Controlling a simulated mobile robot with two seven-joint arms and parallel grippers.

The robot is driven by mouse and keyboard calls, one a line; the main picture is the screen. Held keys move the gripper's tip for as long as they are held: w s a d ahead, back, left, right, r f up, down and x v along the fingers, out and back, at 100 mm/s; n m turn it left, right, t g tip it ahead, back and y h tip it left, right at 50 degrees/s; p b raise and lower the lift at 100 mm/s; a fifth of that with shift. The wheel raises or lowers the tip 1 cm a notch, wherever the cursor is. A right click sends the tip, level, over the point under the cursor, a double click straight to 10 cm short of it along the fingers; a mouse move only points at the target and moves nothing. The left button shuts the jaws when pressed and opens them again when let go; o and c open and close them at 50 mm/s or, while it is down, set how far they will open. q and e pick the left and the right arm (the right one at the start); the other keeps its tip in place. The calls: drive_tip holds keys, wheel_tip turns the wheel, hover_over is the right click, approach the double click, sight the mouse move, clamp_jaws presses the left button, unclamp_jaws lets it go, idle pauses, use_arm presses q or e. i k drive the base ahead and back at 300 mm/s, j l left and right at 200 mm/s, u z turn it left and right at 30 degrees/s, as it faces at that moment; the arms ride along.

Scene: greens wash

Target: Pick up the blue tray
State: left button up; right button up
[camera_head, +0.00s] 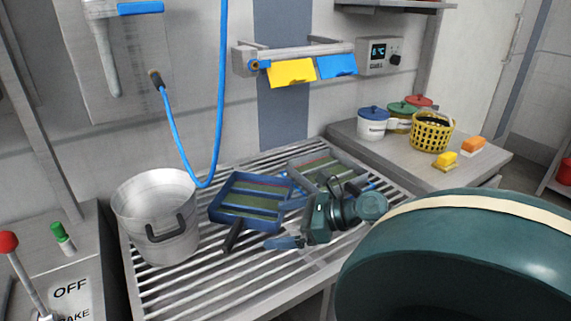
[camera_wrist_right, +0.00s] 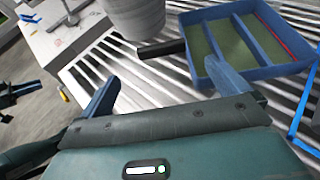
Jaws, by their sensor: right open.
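The blue tray (camera_head: 243,218) lies on the slatted rack, with dividers, green contents inside and a black handle (camera_head: 232,237) sticking out toward the front. In the right wrist view the tray (camera_wrist_right: 262,71) is at upper right and its handle (camera_wrist_right: 162,48) lies beyond the gap between my fingers. My right gripper (camera_head: 275,223) is open and empty, at the tray's right front side in the head view. Its blue fingers (camera_wrist_right: 163,76) are spread and seem apart from the handle.
A metal pot (camera_head: 157,222) stands left of the tray, close to it. A grey tray (camera_head: 357,165) lies behind my right gripper, partly hidden. A blue hose (camera_head: 222,95) hangs over the rack. The front slats (camera_head: 205,287) are clear.

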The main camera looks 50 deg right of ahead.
sight(247, 201)
drive_tip(key=k+l, duration=0.7)
drive_tip(key=k, duration=0.2)
